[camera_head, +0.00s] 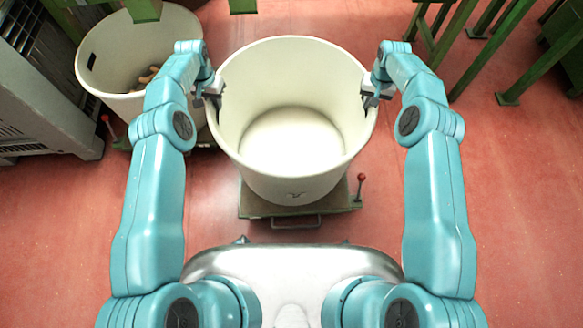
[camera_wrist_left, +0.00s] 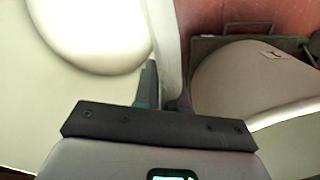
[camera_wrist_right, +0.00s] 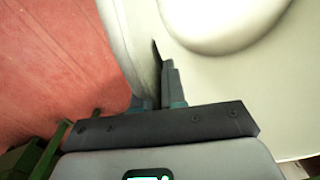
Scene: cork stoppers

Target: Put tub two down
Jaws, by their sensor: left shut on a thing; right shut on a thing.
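A large cream tub (camera_head: 291,140), empty inside, stands upright in the middle of the head view. My left gripper (camera_head: 214,92) is shut on its left rim, and my right gripper (camera_head: 370,92) is shut on its right rim. In the left wrist view the tub's wall (camera_wrist_left: 168,45) passes between the fingers. In the right wrist view the wall (camera_wrist_right: 128,45) also runs down between the fingers. A low green platform (camera_head: 256,209) with a front handle is under the tub. The tub hides most of it, and I cannot tell whether its bottom touches the platform.
Another cream tub (camera_head: 118,55) with some corks (camera_head: 148,77) stands at the upper left, close to my left gripper. A red-knobbed lever (camera_head: 361,179) rises at the platform's right. Green metal stands (camera_head: 508,95) are at the upper right. Red floor is clear on the right.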

